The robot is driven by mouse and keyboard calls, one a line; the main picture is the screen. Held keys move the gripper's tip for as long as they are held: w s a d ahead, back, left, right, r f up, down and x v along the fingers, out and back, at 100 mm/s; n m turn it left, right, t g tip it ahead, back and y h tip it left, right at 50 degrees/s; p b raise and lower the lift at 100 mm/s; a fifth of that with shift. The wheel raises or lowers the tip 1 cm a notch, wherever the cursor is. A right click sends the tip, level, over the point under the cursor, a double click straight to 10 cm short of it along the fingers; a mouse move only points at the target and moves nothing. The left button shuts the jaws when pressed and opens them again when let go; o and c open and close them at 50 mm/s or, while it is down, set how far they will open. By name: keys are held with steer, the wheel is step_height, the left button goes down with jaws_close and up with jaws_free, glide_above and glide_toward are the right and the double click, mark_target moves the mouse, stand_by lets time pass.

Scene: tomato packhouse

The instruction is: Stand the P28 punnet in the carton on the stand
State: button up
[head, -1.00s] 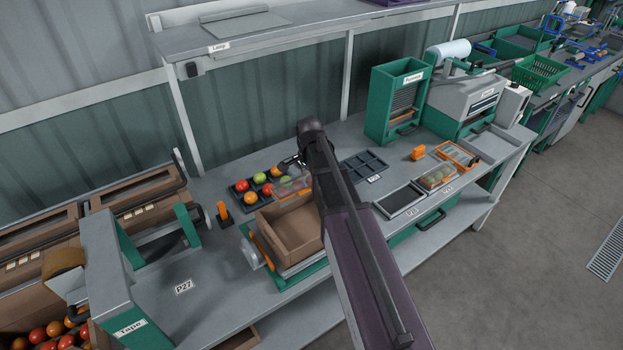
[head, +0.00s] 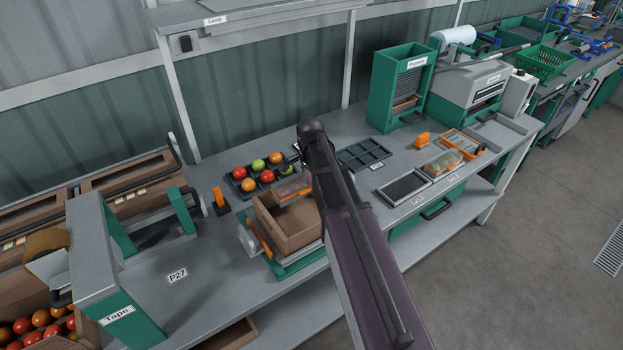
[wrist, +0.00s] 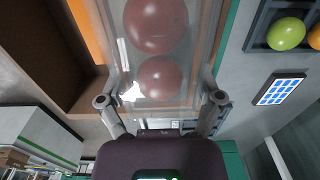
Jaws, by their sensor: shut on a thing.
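My gripper (wrist: 162,98) is shut on a clear punnet (wrist: 163,50) with round red tomatoes inside, seen through its film. In the head view the punnet (head: 293,188) is at the far rim of the open brown carton (head: 277,239), partly hidden by my arm. No label can be read on it. The carton rests on a green-framed stand (head: 300,264) and looks empty where its inside shows. In the wrist view the carton (wrist: 30,60) lies left of the punnet.
A dark tray (head: 238,192) of red, orange and green tomatoes sits behind the carton. An orange-handled part (head: 220,201) stands to its left. A tape machine (head: 122,318) is at the left. Bench around the P27 label (head: 178,275) is clear.

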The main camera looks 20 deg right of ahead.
mark_target(310, 201)
steer(key=shift+f+b, duration=3.15)
steer(key=shift+f, duration=0.25)
steer(key=o, duration=0.9)
steer(key=shift+c, duration=0.2)
steer(key=shift+r+p, duration=5)
steer(key=shift+s, duration=0.1)
